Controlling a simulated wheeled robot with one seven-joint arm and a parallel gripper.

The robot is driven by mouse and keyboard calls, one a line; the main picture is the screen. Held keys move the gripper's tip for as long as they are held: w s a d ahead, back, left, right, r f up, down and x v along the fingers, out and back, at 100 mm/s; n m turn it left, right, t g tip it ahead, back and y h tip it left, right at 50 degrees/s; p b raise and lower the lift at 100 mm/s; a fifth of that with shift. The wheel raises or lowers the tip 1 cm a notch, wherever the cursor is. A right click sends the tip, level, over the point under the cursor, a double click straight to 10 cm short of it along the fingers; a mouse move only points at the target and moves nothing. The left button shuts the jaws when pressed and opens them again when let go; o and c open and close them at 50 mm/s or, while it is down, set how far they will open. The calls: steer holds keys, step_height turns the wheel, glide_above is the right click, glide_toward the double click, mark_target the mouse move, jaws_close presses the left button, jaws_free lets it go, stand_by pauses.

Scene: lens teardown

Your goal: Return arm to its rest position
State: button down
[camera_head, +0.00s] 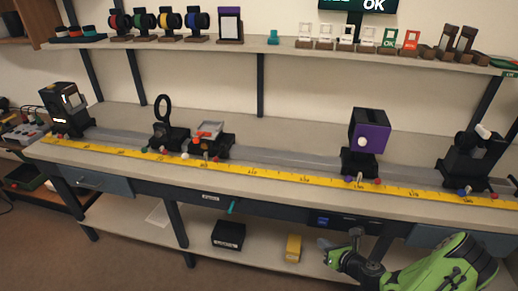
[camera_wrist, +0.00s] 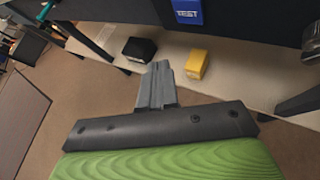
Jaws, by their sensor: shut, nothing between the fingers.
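My green arm reaches in from the lower right of the head view. My gripper (camera_head: 324,243) is at its left end, in front of the bench (camera_head: 120,155) and below the worktop edge. In the wrist view my gripper (camera_wrist: 158,68) points forward with its grey fingers together and nothing between them. It appears apart from the bench and everything on it.
The worktop carries a rail with a yellow scale (camera_head: 250,173), a lens ring (camera_head: 162,107) and a purple box (camera_head: 369,131). On the lower shelf are a black box (camera_head: 228,235) and a yellow box (camera_head: 293,248). A display shelf (camera_head: 270,45) runs above.

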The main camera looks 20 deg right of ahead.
steer(key=shift+r, duration=0.1)
steer(key=a+r+n+g+y+p, duration=0.1)
steer(key=a+r+n+g+p, duration=0.25)
steer(key=a+r+n, duration=0.75)
steer(key=a+r+n+g+y+p, duration=0.15)
steer(key=a+r+n+g, duration=0.4)
steer(key=r+n, duration=0.8)
steer(key=s+a+r+n+t+h+p, duration=0.1)
steer(key=s+a+r+n, duration=0.3)
steer(key=s+r, duration=0.5)
steer(key=s+a+r+n+t+h+p, duration=0.1)
steer(key=s+a+r+n+p, duration=0.3)
steer(key=s+r+n, duration=0.5)
steer(key=shift+a+h, duration=0.55)
steer(key=shift+a, duration=0.05)
steer(key=shift+w+n, duration=0.1)
steer(key=shift+n, duration=0.15)
